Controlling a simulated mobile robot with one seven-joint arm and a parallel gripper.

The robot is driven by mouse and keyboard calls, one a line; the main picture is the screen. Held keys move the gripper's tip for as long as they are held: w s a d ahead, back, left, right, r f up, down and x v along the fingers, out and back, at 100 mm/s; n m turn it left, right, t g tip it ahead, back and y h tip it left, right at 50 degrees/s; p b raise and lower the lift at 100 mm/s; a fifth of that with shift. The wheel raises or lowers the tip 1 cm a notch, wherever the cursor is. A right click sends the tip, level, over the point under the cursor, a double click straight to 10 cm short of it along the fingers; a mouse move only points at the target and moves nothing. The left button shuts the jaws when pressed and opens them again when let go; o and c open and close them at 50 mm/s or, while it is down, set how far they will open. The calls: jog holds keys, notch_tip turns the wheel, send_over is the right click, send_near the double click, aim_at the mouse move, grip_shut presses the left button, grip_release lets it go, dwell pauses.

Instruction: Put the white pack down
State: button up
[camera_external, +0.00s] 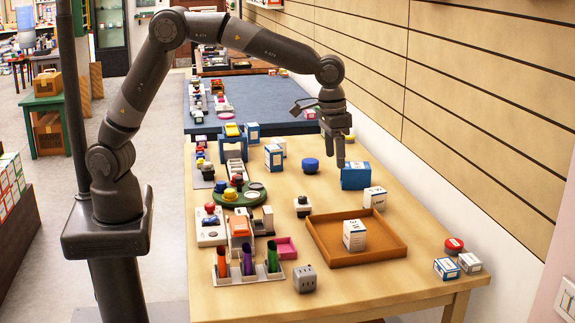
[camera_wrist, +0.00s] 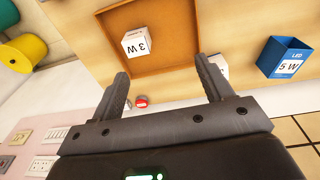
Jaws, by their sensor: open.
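A white pack (camera_external: 354,236) stands in the brown tray (camera_external: 316,238), apart from my gripper. In the wrist view this white pack (camera_wrist: 137,43), marked "3 W", lies ahead of my fingers, inside the tray (camera_wrist: 168,62). My gripper (camera_external: 338,158) is above the table by the blue box; in the wrist view my gripper (camera_wrist: 163,72) has its fingers wide apart with nothing between them. A second white pack (camera_external: 374,197) stands beside the tray's far right edge. In the wrist view this pack (camera_wrist: 220,65) is partly hidden by my right finger.
A blue box (camera_external: 355,177) stands just below my gripper; it also shows in the wrist view (camera_wrist: 284,62). Two small packs and a red-topped item (camera_external: 454,244) are at the front right. A pen stand (camera_external: 247,270) and a grey cube (camera_external: 304,279) are near the front left.

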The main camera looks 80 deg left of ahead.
jog(key=s+a+r+t, duration=0.1)
jog(key=s+a+r, duration=0.4)
jog(key=s+a, duration=0.25)
jog(key=s+a+r+t, duration=0.1)
jog(key=s+a+r, duration=0.5)
jog(key=s, duration=0.3)
jog(key=s+a+f+t, duration=0.1)
jog(key=s+a+f, duration=0.1)
jog(key=s, duration=0.7)
jog(key=s+a+f+t, duration=0.1)
jog(key=s+a, duration=0.4)
jog(key=s, duration=0.4)
jog(key=shift+s+a+f+t, duration=0.3)
jog(key=shift+f, duration=0.1)
jog(key=shift+o, duration=0.5)
